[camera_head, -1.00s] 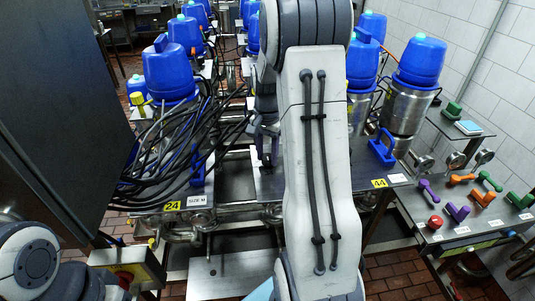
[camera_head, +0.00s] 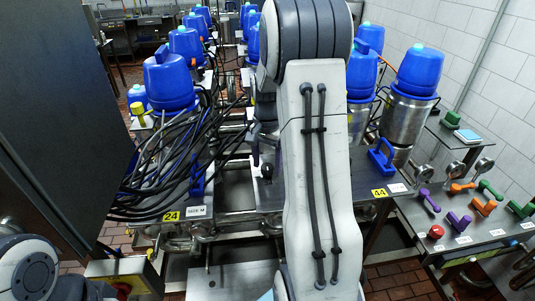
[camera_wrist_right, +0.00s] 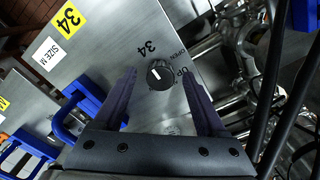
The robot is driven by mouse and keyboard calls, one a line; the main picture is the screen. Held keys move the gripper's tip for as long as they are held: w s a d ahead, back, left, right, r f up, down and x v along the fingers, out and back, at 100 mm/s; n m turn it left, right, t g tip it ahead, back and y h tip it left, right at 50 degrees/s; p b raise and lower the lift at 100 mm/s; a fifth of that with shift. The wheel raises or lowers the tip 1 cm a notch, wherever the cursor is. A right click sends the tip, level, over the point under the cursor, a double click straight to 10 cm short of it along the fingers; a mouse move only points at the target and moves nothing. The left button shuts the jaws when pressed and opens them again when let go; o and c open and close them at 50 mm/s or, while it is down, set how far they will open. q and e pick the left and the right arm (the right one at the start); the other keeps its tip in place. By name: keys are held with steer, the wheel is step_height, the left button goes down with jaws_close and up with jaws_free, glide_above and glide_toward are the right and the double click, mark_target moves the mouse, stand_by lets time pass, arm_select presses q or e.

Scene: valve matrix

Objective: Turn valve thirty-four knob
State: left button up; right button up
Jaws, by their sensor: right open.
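The valve thirty-four knob (camera_wrist_right: 160,74) is a round black knob with a white pointer mark, on a metal plate marked "34" and "OPEN". In the right wrist view my right gripper (camera_wrist_right: 159,76) is open, one finger on each side of the knob with a visible gap on both sides. I cannot tell how high the fingertips are above the plate. A yellow "34" label (camera_wrist_right: 68,19) is at the upper left of the plate. In the head view my right arm hides much of this plate. My left gripper is out of the head view; only part of that arm shows.
A blue handle (camera_wrist_right: 80,112) stands left of my right gripper. Black cables and pipes (camera_wrist_right: 262,75) lie to its right. In the head view, blue-capped valves (camera_head: 168,82) stand in rows, and a side bench (camera_head: 440,260) at right holds coloured handles.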

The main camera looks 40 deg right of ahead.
mark_target(267, 167)
step_height(267, 167, up, 10)
steer(key=b, duration=0.2)
stand_by(0.5)
steer(key=s+a+f+n+b, duration=0.1)
steer(key=a+f+n, duration=0.15)
steer(key=a, duration=0.55)
steer(key=s+a+f+n+b, duration=0.1)
steer(key=s+a+n, duration=0.1)
steer(key=a+n, duration=0.35)
steer(key=s+a+f+n+b, duration=0.1)
steer(key=a+f+n, duration=0.1)
steer(key=a, duration=0.8)
steer(key=s+a+f+n+b, duration=0.1)
steer(key=s+a+f+n, duration=0.1)
steer(key=s, duration=0.3)
steer(key=s+a+f+n, duration=0.3)
steer(key=s+a+n, duration=0.2)
steer(key=s, duration=0.1)
steer(key=s+a+f+n+y+b, duration=0.1)
steer(key=s+a+f+n, duration=0.2)
steer(key=s, duration=0.3)
steer(key=shift+s+a+n+b, duration=0.2)
steer(key=shift+n+b, duration=0.15)
steer(key=shift+n, duration=0.35)
